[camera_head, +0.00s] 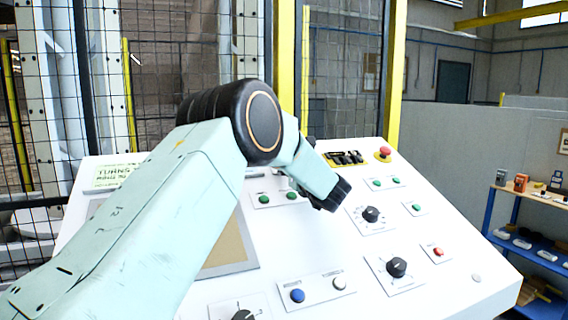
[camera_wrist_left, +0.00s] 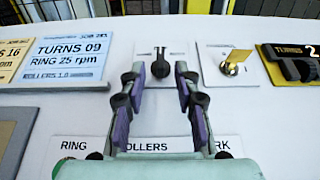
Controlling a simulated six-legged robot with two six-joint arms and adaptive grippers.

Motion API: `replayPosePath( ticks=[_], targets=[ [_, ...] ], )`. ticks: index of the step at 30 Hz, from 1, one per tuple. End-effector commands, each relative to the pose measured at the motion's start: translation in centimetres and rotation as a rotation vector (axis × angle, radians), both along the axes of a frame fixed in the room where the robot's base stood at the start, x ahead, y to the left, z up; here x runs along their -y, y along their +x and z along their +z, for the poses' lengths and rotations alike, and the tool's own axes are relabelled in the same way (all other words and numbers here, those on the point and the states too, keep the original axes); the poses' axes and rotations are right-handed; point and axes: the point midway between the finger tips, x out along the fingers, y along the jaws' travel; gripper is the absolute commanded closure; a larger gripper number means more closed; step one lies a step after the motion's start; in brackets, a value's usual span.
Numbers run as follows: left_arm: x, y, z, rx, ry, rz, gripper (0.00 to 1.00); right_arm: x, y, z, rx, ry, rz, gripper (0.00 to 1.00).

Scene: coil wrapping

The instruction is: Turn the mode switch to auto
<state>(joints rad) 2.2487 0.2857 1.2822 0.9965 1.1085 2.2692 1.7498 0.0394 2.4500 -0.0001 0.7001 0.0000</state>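In the left wrist view, a black rotary knob (camera_wrist_left: 161,66) on a white plate stands ahead of my left gripper; it looks like the mode switch, but its labels are too small to read. Its pointer is about upright in the picture. My left gripper (camera_wrist_left: 158,78) is open and empty. Its fingertips lie to either side of the knob in the picture; I cannot tell if they reach around it, and no contact shows. In the head view, my left arm reaches over the white control panel (camera_head: 460,270) and hides this knob and the fingers. My right gripper is not in view.
A key switch with a brass key (camera_wrist_left: 235,62) is right of the knob, then a turns counter (camera_wrist_left: 297,68). The head view shows a red emergency button (camera_head: 384,152), black dials (camera_head: 371,214) and a mesh fence behind.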

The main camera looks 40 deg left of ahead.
Motion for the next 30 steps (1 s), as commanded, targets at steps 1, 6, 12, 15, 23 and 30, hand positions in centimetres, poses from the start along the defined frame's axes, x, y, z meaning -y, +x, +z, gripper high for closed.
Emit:
replayPosePath(
  ticks=[1,6,12,15,23,30],
  targets=[
    [-0.7,0.3,0.1,0.001,0.000,0.001,0.68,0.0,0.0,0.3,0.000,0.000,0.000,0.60],
    [-2.2,1.2,0.1,0.000,0.001,0.000,0.68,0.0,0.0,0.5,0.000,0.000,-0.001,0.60],
    [-3.2,1.6,0.1,0.000,0.001,-0.001,0.68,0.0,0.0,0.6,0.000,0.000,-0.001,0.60],
    [-3.3,1.7,0.0,-0.001,0.002,-0.001,0.68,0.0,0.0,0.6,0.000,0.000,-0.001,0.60],
    [-3.3,1.7,0.0,0.000,0.001,-0.001,0.77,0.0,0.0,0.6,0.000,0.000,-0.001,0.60],
    [-3.3,1.7,0.0,0.000,0.001,-0.001,0.97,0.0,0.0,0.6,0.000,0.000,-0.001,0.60]
  ],
)
